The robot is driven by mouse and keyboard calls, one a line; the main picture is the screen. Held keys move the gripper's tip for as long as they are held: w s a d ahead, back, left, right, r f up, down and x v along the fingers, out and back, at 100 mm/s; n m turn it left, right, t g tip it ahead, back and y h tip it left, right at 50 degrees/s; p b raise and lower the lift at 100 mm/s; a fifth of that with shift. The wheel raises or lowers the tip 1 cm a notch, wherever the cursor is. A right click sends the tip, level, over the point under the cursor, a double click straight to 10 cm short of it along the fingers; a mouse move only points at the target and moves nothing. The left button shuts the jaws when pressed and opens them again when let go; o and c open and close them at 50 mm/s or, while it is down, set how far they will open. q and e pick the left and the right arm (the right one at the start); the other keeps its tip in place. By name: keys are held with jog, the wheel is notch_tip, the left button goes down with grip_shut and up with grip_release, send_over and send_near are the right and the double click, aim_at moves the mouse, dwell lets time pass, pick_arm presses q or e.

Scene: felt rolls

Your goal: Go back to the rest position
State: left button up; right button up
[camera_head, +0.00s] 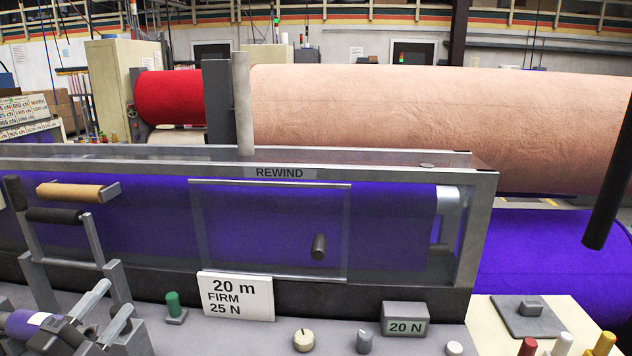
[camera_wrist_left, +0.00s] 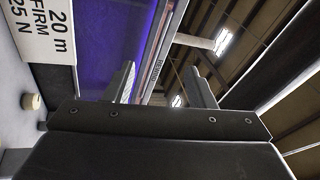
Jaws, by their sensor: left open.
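My left gripper (camera_head: 104,308) is low at the left in the head view, in front of the rewind machine. Its two grey fingers stand apart with nothing between them, and they also show in the left wrist view (camera_wrist_left: 161,88). The gripper is left of the white card (camera_head: 236,297) reading 20 m, FIRM, 25 N, and apart from it. That card shows at the upper left of the left wrist view (camera_wrist_left: 46,30). My right gripper is in neither view.
The rewind machine's frame (camera_head: 480,240) has a clear guard (camera_head: 270,230) before a purple roll (camera_head: 390,225). A bar with a tan roll (camera_head: 70,191) rises near my left gripper. Knobs (camera_head: 303,340) and a 20 N display (camera_head: 405,318) stand on the front deck.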

pick_arm(q)
jog(key=s+a+f+n+g+y, duration=0.2)
jog(key=f+n+y, duration=0.2)
jog(key=f+n, duration=0.15)
jog(key=s+a+f+n+g+y, duration=0.25)
jog(key=f+n+y, duration=0.2)
jog(key=f, duration=0.25)
jog(key=s+d+f+n+g+h, duration=0.1)
jog(key=s+d+f+n+g, duration=0.25)
jog(key=s+f, duration=0.35)
jog(key=s+d+f+n+g, duration=0.25)
jog(key=s+f+g, duration=0.25)
jog(key=s, duration=0.3)
jog(key=s+d+f+n+g+h, duration=0.1)
jog(key=s+d+f+n+g, duration=0.2)
jog(key=s+f, duration=0.4)
notch_tip(320, 180, down, 26)
jog(key=s+a+f+g+b, duration=0.1)
jog(key=a+g+b, duration=0.1)
jog(key=a+b, duration=0.1)
jog(key=s+d+f+g+b, duration=0.1)
jog(key=s+f, duration=1.3)
jog(key=f, duration=0.2)
jog(key=shift+s+d, duration=0.3)
jog(key=shift+s, duration=0.05)
jog(key=shift+s+f, duration=0.1)
